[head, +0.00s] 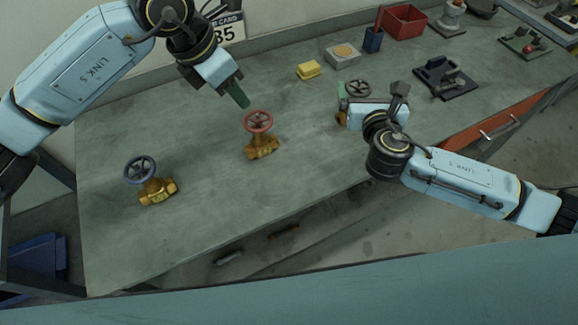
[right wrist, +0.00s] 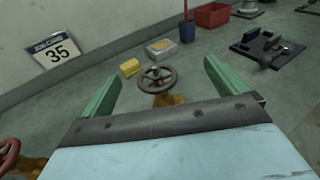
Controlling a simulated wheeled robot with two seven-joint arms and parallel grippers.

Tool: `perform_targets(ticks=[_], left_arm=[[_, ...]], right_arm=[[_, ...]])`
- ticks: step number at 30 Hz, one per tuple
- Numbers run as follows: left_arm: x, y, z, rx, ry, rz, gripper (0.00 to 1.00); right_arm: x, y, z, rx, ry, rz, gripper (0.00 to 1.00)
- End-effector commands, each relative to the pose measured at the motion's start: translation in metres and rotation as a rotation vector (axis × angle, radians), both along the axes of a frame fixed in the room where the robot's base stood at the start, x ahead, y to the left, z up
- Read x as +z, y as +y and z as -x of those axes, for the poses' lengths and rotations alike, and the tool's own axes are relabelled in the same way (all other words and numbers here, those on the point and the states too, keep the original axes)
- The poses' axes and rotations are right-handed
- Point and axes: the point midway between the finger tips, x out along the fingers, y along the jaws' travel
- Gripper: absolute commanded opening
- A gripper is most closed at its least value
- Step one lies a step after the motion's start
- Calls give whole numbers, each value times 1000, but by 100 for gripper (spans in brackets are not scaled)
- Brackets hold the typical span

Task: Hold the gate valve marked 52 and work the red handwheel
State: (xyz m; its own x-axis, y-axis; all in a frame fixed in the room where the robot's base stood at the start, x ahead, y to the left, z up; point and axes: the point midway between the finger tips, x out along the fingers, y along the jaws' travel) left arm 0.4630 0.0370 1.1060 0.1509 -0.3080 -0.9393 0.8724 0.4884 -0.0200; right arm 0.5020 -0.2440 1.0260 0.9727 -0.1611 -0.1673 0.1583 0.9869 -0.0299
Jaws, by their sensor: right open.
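The valve with the red handwheel (head: 258,122) has a brass body (head: 262,148) and stands upright mid-bench; its wheel also shows at the lower left of the right wrist view (right wrist: 8,155). A brass valve with a blue-grey handwheel (head: 140,170) stands at the left, and one with a dark handwheel (head: 357,88) is farther right. I cannot read the number 52 on any valve. My left gripper (head: 238,95) is above and left of the red wheel, apart from it; its opening is unclear. My right gripper (right wrist: 160,73) is open, with the dark handwheel (right wrist: 157,79) beyond and between its fingers.
A yellow block (head: 308,69), a grey box (head: 342,55), a blue cup (head: 373,40) and a red bin (head: 405,22) stand toward the back. A dark fixture (head: 445,80) lies at the right. The bench (head: 210,215) is clear between the left and middle valves. A job card reading 35 (right wrist: 58,52) is on the wall.

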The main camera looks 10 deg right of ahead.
Motion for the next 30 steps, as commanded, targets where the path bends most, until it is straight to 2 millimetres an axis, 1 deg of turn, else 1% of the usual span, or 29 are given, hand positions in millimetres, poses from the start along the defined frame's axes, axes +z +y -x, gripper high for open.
perform_targets(ticks=[1, 2, 3, 5, 6, 9, 12, 16, 18, 20, 23, 30], left_arm=[[0, 0, 0, 0, 0, 0, 36], [0, 0, 0, 0, 0, 0, 36], [0, 0, 0, 0, 0, 0, 36], [0, 0, 0, 0, 0, 0, 36], [0, 0, 0, 0, 0, 0, 36], [0, 0, 0, 0, 0, 0, 36], [0, 0, 0, 0, 0, 0, 36], [0, 0, 0, 0, 0, 0, 36], [0, 0, 0, 0, 0, 0, 36], [0, 0, 0, 0, 0, 0, 36], [0, 0, 0, 0, 0, 0, 36], [0, 0, 0, 0, 0, 0, 36]], right_arm=[[-13, 28, 12, 62, 36, -2, 98], [-20, 43, 18, 98, 55, -2, 98], [-28, 63, 28, 146, 80, -2, 98], [-39, 92, 44, 217, 114, -4, 98], [-45, 109, 55, 262, 135, -4, 98], [-57, 148, 81, 364, 174, -5, 98], [-63, 176, 103, 442, 203, -6, 98], [-68, 197, 120, 504, 223, -6, 98], [-69, 202, 124, 520, 226, -7, 98], [-71, 205, 123, 525, 229, -5, 98], [-75, 209, 114, 526, 228, -4, 98], [-90, 223, 77, 524, 228, -5, 98]])
